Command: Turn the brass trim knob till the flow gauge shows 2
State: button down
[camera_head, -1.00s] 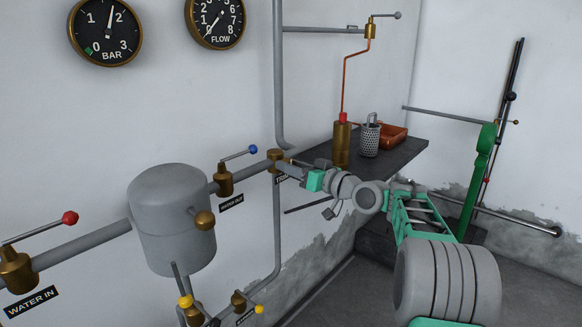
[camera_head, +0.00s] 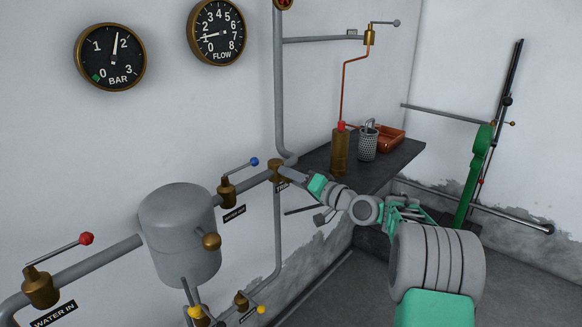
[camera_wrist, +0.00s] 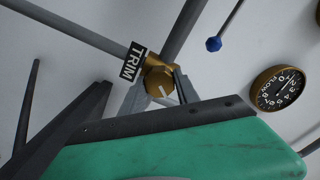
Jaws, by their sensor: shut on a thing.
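The brass trim knob (camera_wrist: 158,82) sits on the pipe beside a TRIM label (camera_wrist: 133,62). It has a pale mark on its face, and in the head view it (camera_head: 276,170) is partly hidden by my gripper. My gripper (camera_head: 288,174) reaches it from the right and is shut on it, with fingers on both sides in the wrist view. The round flow gauge (camera_head: 217,32) on the wall has its needle pointing left, close to 1. The gauge also shows in the wrist view (camera_wrist: 278,88), tilted.
A bar gauge (camera_head: 110,56) hangs left of the flow gauge. A grey tank (camera_head: 178,230) and the blue-knobbed water-out lever (camera_head: 240,170) stand left of the knob. A dark shelf (camera_head: 395,165) at right holds a brass bottle (camera_head: 339,152), a perforated cup (camera_head: 367,144) and an orange tray (camera_head: 390,138).

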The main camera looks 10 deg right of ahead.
jog(key=m+p, duration=0.4)
jog(key=shift+r, duration=0.15)
jog(key=shift+m+p, duration=0.85)
jog(key=shift+m, duration=0.25)
jog(key=shift+f, duration=0.25)
jog(key=c, duration=0.9)
grip_release()
jog(key=v, duration=0.7)
jog(key=shift+s+d, duration=0.25)
jog(key=shift+s, duration=0.05)
